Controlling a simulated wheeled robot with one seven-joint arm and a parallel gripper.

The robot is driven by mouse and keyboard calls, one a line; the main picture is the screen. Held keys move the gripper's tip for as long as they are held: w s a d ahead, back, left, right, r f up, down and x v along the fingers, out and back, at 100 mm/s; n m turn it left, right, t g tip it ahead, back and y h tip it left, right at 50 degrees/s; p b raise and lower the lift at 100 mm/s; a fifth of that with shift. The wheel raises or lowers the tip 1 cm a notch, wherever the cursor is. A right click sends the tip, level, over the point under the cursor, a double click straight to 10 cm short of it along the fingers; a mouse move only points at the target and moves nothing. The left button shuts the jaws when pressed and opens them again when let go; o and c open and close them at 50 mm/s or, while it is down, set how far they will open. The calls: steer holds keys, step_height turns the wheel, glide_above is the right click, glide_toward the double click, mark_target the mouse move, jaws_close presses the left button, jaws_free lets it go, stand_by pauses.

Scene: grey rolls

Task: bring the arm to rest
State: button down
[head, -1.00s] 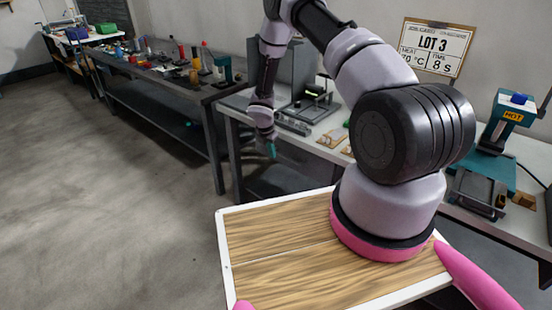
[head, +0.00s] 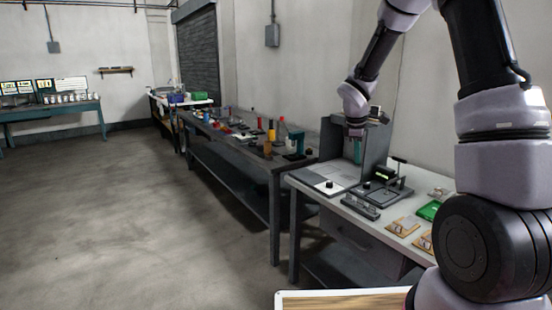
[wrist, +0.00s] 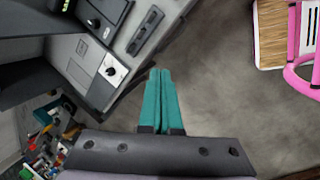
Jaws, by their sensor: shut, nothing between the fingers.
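My gripper (head: 357,150) hangs from the bent arm in the head view, in front of the grey upright panel on the near bench in the picture. Its teal fingers point down. In the wrist view the two fingers (wrist: 160,100) lie side by side, closed and empty. Bare floor shows beyond their tips, with the bench edge to their left. My upper arm (head: 500,140) fills the right side of the head view.
The near bench (head: 312,184) holds a flat device (head: 385,190) and small wooden-based parts (head: 403,226). A dark bench (head: 262,164) with bottles and tools stands behind it. A teal table (head: 50,110) with screens stands far left. The floor (head: 120,220) at left is clear.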

steer(key=s+r+m+t+y, duration=0.1)
steer(key=s+r+m+t, duration=0.1)
steer(key=s+r+m, duration=1)
steer(key=s+a+r+m+t+y, duration=0.1)
steer(key=s+r+m, duration=0.1)
steer(key=s+r, duration=0.3)
steer(key=s+a+r+m+t+y, duration=0.1)
steer(key=s+r, duration=0.4)
steer(key=s, duration=0.7)
steer(key=m+y, duration=0.1)
steer(key=m, duration=0.1)
steer(key=shift+s+a+r+m, duration=0.15)
steer(key=shift+s+a+m, duration=0.15)
